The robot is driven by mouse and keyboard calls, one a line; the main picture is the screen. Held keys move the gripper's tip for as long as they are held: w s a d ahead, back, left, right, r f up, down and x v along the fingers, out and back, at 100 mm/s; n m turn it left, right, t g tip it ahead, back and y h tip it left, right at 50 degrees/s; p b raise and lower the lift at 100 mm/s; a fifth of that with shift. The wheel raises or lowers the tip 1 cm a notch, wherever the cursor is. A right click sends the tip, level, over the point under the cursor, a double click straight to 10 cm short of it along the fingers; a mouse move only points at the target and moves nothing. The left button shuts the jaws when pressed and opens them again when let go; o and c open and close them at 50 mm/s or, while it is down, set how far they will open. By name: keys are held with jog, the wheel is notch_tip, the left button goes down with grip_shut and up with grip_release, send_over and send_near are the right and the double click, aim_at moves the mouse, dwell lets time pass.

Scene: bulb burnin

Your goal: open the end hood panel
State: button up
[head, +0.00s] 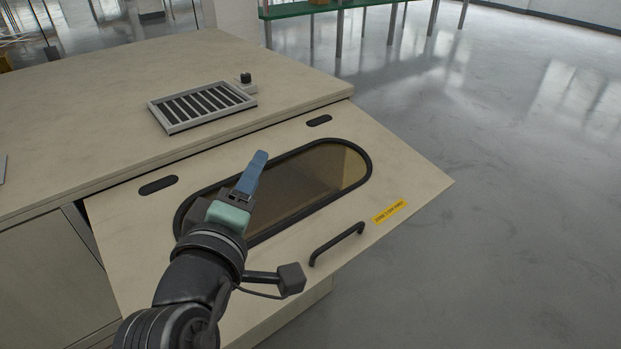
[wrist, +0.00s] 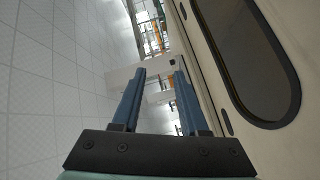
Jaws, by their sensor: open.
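The end hood panel (head: 415,175) is a beige board on the end of the bench, with a dark oval window (head: 318,172), a black bar handle (head: 337,244) and a yellow label (head: 389,212). Its top edge lies along the bench top, by two black hinge-like fittings. It slants outward, away from the cabinet body, with its handle edge out over the floor. My gripper (head: 258,160) appears in front of the window, left of the handle and apart from it. In the wrist view my gripper (wrist: 160,76) is open and empty, with the panel (wrist: 207,75) alongside at right.
A grey slotted tray (head: 170,127) and a small black knob (head: 246,78) are on the bench top (head: 100,100). A green-topped table (head: 330,7) stands at the back. The grey floor (head: 510,130) to the right is clear.

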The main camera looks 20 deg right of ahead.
notch_tip(320, 180, down, 6)
jog(key=s+d+n+g+h, duration=0.1)
jog(key=s+n+g, duration=0.1)
jog(key=n+g, duration=0.1)
jog(key=n+g+h+p, duration=0.2)
jog(key=n+g+h, duration=0.1)
jog(key=n+h, duration=0.1)
send_near(335, 243)
jog(key=p+x, duration=0.2)
jog(key=x, duration=0.9)
jog(key=shift+w+d, duration=0.15)
jog(key=shift+d, duration=0.1)
jog(key=shift+n, duration=0.3)
grip_shut()
jog(key=shift+f, duration=0.1)
